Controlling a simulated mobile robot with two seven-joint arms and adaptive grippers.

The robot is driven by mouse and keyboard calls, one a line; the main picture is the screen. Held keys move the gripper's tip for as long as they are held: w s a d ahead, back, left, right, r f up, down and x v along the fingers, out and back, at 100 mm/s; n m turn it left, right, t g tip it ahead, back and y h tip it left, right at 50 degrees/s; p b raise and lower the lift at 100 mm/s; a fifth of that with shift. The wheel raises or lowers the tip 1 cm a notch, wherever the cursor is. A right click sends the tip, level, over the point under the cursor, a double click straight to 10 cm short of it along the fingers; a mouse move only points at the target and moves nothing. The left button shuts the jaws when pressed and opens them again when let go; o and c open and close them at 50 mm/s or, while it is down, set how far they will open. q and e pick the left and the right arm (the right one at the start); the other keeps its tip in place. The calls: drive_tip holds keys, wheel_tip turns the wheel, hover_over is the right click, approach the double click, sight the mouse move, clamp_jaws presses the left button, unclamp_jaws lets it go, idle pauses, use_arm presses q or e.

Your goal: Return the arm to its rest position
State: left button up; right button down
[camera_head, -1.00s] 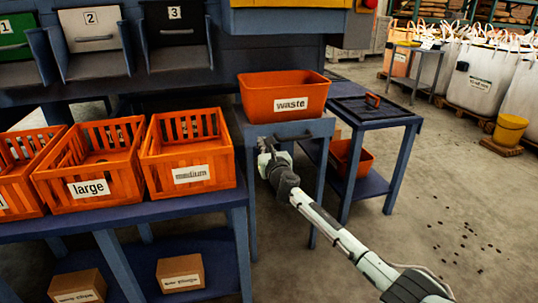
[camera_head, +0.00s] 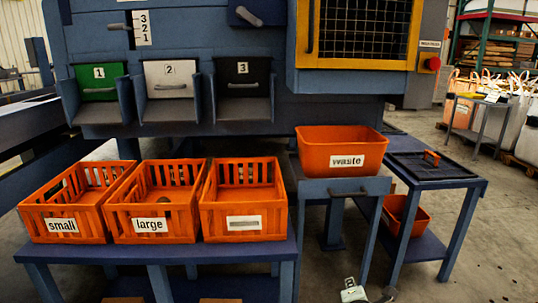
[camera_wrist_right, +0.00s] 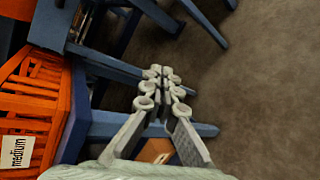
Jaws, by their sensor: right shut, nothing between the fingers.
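My right gripper (camera_wrist_right: 163,84) is shut and empty in the right wrist view, its pale fingers together above the floor beside the blue bench. In the head view only small pale parts of my right arm (camera_head: 353,291) show at the bottom edge, below the waste stand; the fingers cannot be made out there. Nothing touches the fingers. My left gripper is out of view.
The orange waste bin (camera_head: 343,152) sits on a blue stand. Orange crates small (camera_head: 62,225), large (camera_head: 150,225) and a third (camera_head: 244,222) stand on the bench (camera_head: 160,252). In the wrist view, the medium crate (camera_wrist_right: 40,118) is left; open floor (camera_wrist_right: 265,90) lies right.

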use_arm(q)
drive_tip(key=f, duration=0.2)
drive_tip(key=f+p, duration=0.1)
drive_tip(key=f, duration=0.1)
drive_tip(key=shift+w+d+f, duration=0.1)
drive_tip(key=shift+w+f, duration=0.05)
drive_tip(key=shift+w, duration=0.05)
use_arm(e)
drive_tip(key=s+d+f+m+g, duration=0.1)
drive_tip(key=s+f+m+g, duration=0.2)
drive_tip(key=s+m, duration=0.3)
drive_tip(key=s+d+f+m+g+y, duration=0.1)
drive_tip(key=s+f+m+g, duration=0.2)
drive_tip(key=s, duration=1.2)
drive_tip(key=s+d+f+m+g, duration=0.1)
drive_tip(key=s+f+m+g, duration=0.2)
drive_tip(key=s+f+m, duration=0.3)
drive_tip(key=s+m, duration=0.3)
drive_tip(key=s, duration=0.2)
drive_tip(key=shift+d+m+y, duration=0.2)
drive_tip(key=shift+m+y, duration=0.1)
drive_tip(key=shift+m, duration=0.1)
